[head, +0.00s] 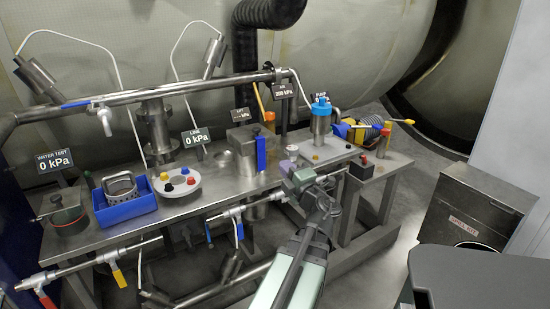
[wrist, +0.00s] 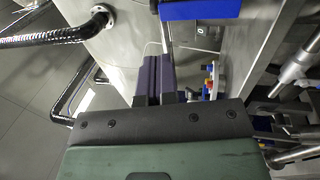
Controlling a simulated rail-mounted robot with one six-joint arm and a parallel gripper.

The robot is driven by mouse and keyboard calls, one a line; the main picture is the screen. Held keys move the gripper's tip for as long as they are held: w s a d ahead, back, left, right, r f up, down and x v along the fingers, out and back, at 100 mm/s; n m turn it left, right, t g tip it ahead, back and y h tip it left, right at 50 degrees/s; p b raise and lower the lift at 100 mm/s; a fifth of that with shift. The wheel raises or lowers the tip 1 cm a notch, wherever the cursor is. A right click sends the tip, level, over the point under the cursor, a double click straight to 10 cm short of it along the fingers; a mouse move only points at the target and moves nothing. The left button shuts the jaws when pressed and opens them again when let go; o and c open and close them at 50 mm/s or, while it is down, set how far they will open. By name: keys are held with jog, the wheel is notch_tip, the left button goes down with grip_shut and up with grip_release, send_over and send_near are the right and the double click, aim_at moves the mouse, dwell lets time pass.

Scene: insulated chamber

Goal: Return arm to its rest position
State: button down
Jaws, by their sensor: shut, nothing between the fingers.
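My gripper (wrist: 156,76) shows in the wrist view with its two dark purple fingers side by side. It is shut and holds nothing. In the head view my green-and-grey arm reaches up from the bottom centre to the front edge of the steel bench (head: 215,187).
On the bench stand a blue tray (head: 127,214), a round white holder with coloured knobs (head: 178,183) and a blue-capped cylinder (head: 321,117). Pipes and valves run along the bench's front. A steel spill kit bin (head: 470,215) stands right. Open floor lies between.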

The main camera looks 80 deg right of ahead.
jog(key=v, duration=0.2)
jog(key=shift+s+a+r, duration=0.2)
jog(key=shift+a+r, duration=0.05)
